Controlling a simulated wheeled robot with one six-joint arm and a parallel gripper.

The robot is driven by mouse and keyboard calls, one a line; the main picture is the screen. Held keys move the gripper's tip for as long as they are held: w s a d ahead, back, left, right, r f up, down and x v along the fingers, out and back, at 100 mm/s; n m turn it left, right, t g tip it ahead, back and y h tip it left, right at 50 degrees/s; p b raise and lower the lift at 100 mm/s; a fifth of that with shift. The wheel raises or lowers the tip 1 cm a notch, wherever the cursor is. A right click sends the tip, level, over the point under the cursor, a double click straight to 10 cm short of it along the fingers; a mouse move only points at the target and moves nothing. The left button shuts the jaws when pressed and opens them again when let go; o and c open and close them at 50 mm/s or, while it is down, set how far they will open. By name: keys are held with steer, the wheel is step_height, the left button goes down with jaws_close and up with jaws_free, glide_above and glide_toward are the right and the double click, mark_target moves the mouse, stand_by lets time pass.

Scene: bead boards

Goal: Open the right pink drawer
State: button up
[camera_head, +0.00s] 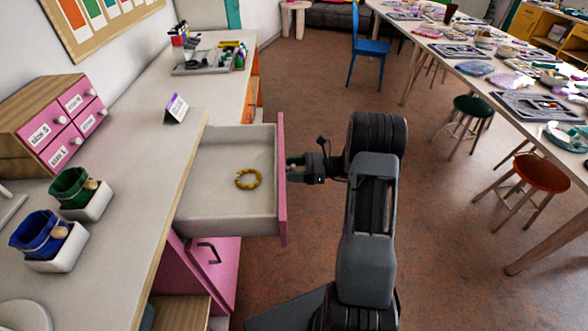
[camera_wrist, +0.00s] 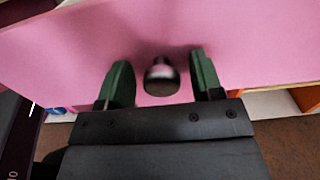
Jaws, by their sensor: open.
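The pink-fronted drawer (camera_head: 282,205) stands pulled far out from under the long counter, and its pale inside is in plain view in the head view. A yellow beaded ring (camera_head: 248,179) lies on its floor. The pink front also fills the upper part of the wrist view (camera_wrist: 60,45). A dark round knob (camera_wrist: 161,80) sticks out from it. My gripper (camera_head: 294,168) is at the outer face of the front. Its green fingers (camera_wrist: 159,75) are apart, one on each side of the knob, with gaps showing between them and it.
A pink cabinet door with a dark handle (camera_head: 209,253) is below the drawer. The counter (camera_head: 150,165) holds a small drawer box (camera_head: 45,120) and green and blue pouches in white trays. Stools and a long craft table are at right; open floor lies between.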

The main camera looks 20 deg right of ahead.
steer(key=v, duration=1.4)
steer(key=shift+a, duration=0.1)
steer(key=s+a+f+n+g+h+p, duration=0.2)
steer(key=s+a+f+n+g+h, duration=0.1)
steer(key=s+a+n+g+h, duration=0.3)
steer(key=s+a+r+n+t+h+p, duration=0.1)
steer(key=s+a+r+n+h+p, duration=0.2)
steer(key=r, duration=0.5)
steer(key=s+a+r+n+t+h+p, duration=0.1)
steer(key=s+a+r+n+h+p, duration=0.2)
steer(key=a+r+n, duration=0.3)
steer(key=s+a+r+n+t+h+p, duration=0.1)
steer(key=s+a+r+n+h+p, duration=0.2)
steer(key=r, duration=0.8)
steer(key=a+n+h, duration=0.2)
steer(key=n, duration=0.2)
steer(key=shift+s+r, duration=0.15)
steer(key=shift+r, duration=0.05)
steer(key=shift+a, duration=0.2)
